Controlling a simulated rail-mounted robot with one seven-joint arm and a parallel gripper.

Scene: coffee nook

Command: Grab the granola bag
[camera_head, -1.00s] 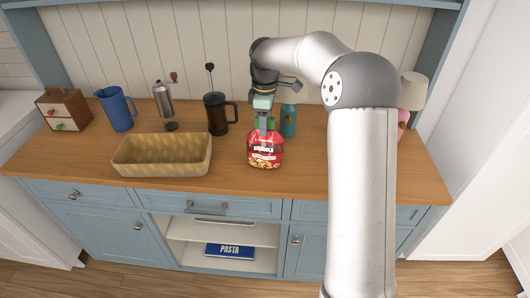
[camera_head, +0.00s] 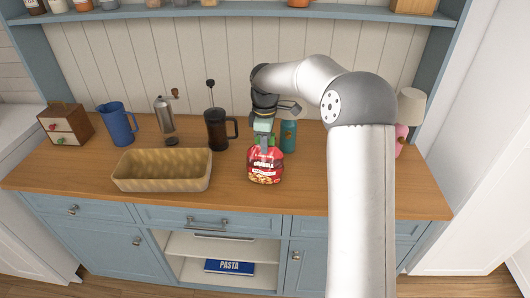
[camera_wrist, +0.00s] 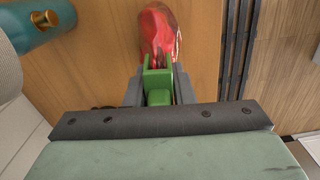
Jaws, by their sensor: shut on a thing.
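The red granola bag (camera_head: 265,168) stands on the wooden counter, right of the woven basket, in the head view. My gripper (camera_head: 265,146) comes down from above onto the top of the bag and is shut on it. In the wrist view, the red bag (camera_wrist: 158,32) shows just beyond the green fingers of my gripper (camera_wrist: 158,68), with its top edge between them. The fingers hide part of the bag's top. I cannot tell whether the bag's base still touches the counter.
A woven basket (camera_head: 162,171) sits to the left. Behind stand a French press (camera_head: 217,130), a grinder (camera_head: 166,120) and a blue pitcher (camera_head: 117,124). A teal bottle (camera_head: 288,133) stands close behind the bag and shows in the wrist view (camera_wrist: 35,20).

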